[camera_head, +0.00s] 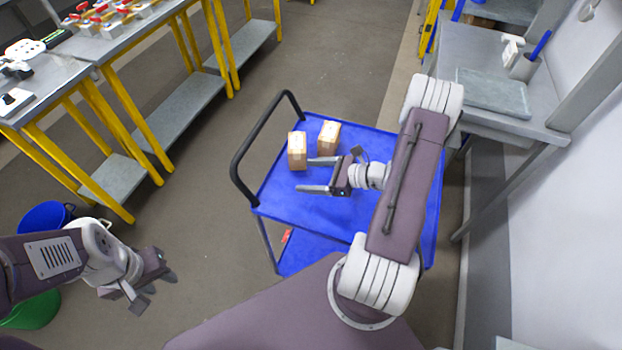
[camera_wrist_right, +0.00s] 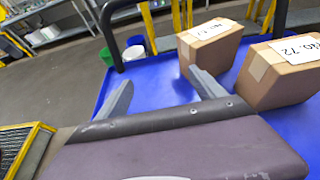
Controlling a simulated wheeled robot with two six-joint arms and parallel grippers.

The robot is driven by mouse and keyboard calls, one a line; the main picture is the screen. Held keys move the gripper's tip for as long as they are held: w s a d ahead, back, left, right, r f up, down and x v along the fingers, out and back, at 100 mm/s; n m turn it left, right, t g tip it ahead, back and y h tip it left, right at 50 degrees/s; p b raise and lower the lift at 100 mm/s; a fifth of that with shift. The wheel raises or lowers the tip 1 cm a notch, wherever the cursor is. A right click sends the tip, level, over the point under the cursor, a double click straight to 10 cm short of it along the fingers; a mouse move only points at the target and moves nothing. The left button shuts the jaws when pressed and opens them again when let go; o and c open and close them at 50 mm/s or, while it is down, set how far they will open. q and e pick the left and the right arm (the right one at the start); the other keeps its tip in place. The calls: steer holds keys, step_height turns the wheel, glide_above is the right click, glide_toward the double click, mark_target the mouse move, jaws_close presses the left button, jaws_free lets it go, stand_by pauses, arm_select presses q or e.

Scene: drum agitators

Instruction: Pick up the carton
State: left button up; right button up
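Two brown cartons stand apart on the blue cart top in the head view: a left one (camera_head: 297,152) and a right one (camera_head: 330,136). In the right wrist view, two cartons with white printed labels show at the right, one further back (camera_wrist_right: 212,48) and one nearer, cut by the edge (camera_wrist_right: 285,80). My right gripper (camera_head: 305,175) is open and empty over the cart, its fingertips beside the left carton's near side. Its spread fingers (camera_wrist_right: 160,76) have only blue cart surface between them. My left gripper (camera_head: 156,291) is open and empty, off the cart at lower left.
The blue cart (camera_head: 275,197) has a black push handle (camera_head: 241,150) on its left. Grey benches with yellow legs (camera_head: 180,107) stand at upper left. A grey workbench (camera_head: 540,120) stands at right. Blue (camera_head: 45,217) and green (camera_head: 35,312) bins are near my left arm.

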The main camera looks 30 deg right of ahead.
steer(key=shift+o, duration=1.4)
steer(key=shift+d, duration=0.1)
